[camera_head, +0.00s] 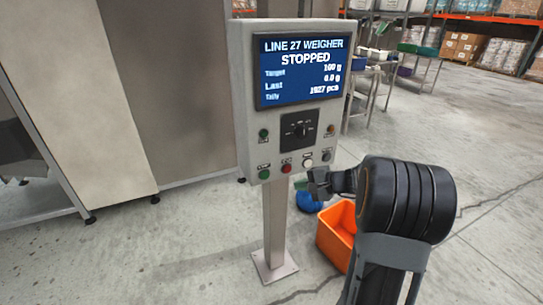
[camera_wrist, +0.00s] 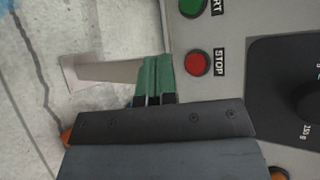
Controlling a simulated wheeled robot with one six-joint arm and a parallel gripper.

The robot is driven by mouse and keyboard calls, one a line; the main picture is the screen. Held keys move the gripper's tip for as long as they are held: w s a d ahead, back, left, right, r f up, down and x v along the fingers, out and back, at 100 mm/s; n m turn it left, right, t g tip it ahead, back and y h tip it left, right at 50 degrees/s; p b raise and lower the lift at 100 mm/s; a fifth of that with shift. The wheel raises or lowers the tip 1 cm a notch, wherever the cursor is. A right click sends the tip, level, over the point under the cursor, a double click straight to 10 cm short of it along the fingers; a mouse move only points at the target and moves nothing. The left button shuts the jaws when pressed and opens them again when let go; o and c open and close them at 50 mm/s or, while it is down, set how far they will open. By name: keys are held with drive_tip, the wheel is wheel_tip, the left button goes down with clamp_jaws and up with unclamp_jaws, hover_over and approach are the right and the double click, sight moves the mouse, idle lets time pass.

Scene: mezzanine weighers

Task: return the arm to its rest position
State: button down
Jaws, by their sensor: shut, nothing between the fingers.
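My gripper (camera_head: 302,185) is shut and empty. In the head view it is at the lower edge of the weigher's control panel (camera_head: 246,85), at the end of my arm, which reaches in from the lower right. In the wrist view its green fingertips (camera_wrist: 158,78) lie together beside the red STOP button (camera_wrist: 197,64), with a gap in the picture between them. I cannot tell how far they are from the panel face. The screen (camera_head: 302,72) reads LINE 27 WEIGHER, STOPPED.
The panel stands on a post (camera_head: 276,225) with a floor plate. An orange crate (camera_head: 336,238) and a blue object (camera_head: 308,202) are on the floor behind my gripper. A large grey cabinet (camera_head: 170,90) stands left. Open floor lies left of the post and at far right.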

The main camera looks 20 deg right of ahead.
drive_tip(key=s+a+f+n+g+h+p, duration=0.1)
drive_tip(key=s+a+n+g+h+p, duration=0.15)
drive_tip(key=s, duration=0.35)
drive_tip(key=s+a+f+n+g+h+p, duration=0.1)
drive_tip(key=s+a+g+h, duration=0.1)
drive_tip(key=s+g, duration=0.25)
drive_tip(key=s+a+r+n+t+h+p, duration=0.1)
drive_tip(key=s+a+r+n+h+p, duration=0.1)
drive_tip(key=r, duration=0.4)
drive_tip(key=s+a+r+n+h+p, duration=0.3)
drive_tip(key=s+a+r+n+p, duration=0.1)
drive_tip(key=s+r+n, duration=0.3)
drive_tip(key=shift+s+a+r+t+p, duration=0.25)
drive_tip(key=shift+a+t+p, duration=0.1)
drive_tip(key=shift+t+p, duration=0.1)
